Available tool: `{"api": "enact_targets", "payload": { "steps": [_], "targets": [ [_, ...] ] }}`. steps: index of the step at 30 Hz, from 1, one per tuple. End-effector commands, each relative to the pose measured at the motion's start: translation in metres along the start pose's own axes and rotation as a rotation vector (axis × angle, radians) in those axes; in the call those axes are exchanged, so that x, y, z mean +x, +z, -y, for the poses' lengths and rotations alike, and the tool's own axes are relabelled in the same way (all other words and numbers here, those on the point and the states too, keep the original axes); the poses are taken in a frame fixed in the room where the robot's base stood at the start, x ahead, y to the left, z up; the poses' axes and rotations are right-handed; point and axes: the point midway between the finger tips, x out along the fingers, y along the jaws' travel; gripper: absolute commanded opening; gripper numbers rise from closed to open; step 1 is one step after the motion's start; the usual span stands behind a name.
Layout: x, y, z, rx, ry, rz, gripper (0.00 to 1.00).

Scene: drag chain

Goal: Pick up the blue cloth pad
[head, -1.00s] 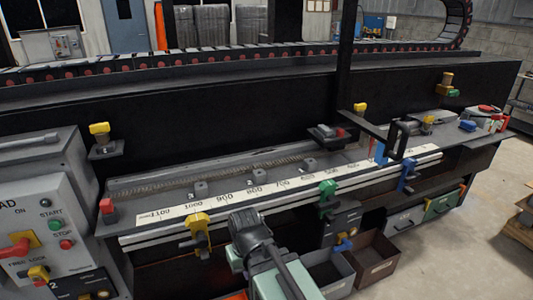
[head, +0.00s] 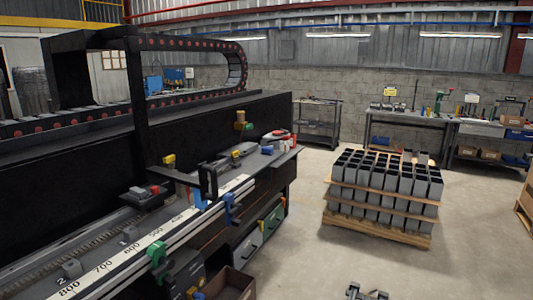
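A small blue item (head: 267,150) lies on the far right end of the long bench, beside a red-and-white object. It may be the blue cloth pad, but it is too small to be sure. Two dark parts at the bottom edge, seemingly the tip of my gripper (head: 367,293), show over the floor, well in front of the bench and apart from the blue item. Most of the gripper is cut off by the frame, and I cannot tell whether it is open or shut.
The bench (head: 110,262) has a numbered scale, clamps and a dark upright post (head: 139,115). An open brown box (head: 232,284) stands below it. A pallet stack of dark tubes (head: 382,200) stands on the right. Clear floor (head: 300,240) lies between bench and pallet.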

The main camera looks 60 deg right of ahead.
Motion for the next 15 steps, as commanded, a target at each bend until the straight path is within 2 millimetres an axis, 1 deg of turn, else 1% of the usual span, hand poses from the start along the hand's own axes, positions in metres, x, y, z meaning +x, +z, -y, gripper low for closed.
{"api": "enact_targets", "payload": {
  "steps": [5,6,8,15],
  "targets": [
    [0.0,0.0,0.0,0.0,0.0,0.0,0.0],
    [0.0,0.0,0.0,0.0,0.0,0.0,0.02],
    [0.0,0.0,0.0,0.0,0.0,0.0,0.11],
    [0.0,0.0,0.0,0.0,0.0,0.0,0.47]
  ]
}}
